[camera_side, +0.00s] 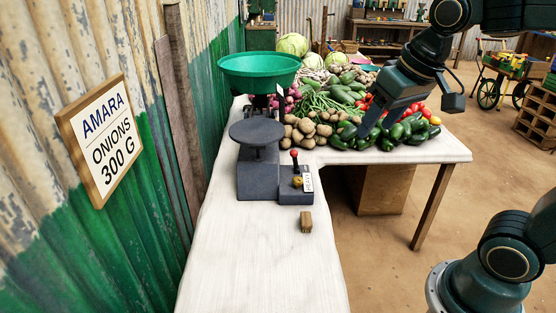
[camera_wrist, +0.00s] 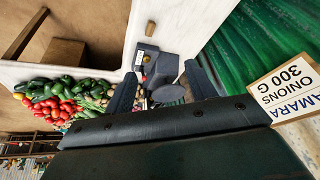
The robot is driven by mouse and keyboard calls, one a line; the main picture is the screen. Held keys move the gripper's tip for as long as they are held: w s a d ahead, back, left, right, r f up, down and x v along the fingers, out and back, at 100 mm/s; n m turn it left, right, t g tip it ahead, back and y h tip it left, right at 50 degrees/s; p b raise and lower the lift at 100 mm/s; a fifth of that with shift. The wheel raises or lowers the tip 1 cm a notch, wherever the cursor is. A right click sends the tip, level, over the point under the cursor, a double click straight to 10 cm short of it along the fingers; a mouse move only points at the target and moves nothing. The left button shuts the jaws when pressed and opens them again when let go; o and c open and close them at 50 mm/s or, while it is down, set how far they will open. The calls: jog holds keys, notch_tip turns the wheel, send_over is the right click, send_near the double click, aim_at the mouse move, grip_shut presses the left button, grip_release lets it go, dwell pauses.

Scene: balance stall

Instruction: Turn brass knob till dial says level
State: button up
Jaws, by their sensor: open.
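A dark grey scale (camera_side: 258,178) stands on the white counter, with a round grey plate and a green pan (camera_side: 259,70). The small brass knob (camera_side: 297,181) is on its low front part, beside a red-topped lever (camera_side: 294,155) and a small white label (camera_side: 308,182). A dial reading cannot be made out. My gripper (camera_side: 372,122) is above the vegetables, right of the scale and apart from it. In the wrist view my open jaws (camera_wrist: 160,82) are empty, with the scale (camera_wrist: 160,64) beyond them.
A wooden block (camera_side: 306,222) lies on the counter in front of the scale. Potatoes (camera_side: 306,131) and green peppers (camera_side: 398,132) are heaped to the right. A sign (camera_side: 104,139) reading "Amara onions 300 g" hangs on the left wall.

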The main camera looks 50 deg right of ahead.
jog(key=w+d+m+g, duration=0.1)
jog(key=w+d+m, duration=0.15)
jog(key=w, duration=0.65)
jog(key=m+g, duration=0.3)
jog(key=m, duration=0.4)
send_over(298, 179)
notch_tip(298, 179, down, 22)
jog(key=shift+r, duration=0.1)
notch_tip(298, 179, down, 14)
jog(key=shift+r, duration=0.1)
jog(key=shift+c, duration=0.3)
jog(key=c, duration=0.9)
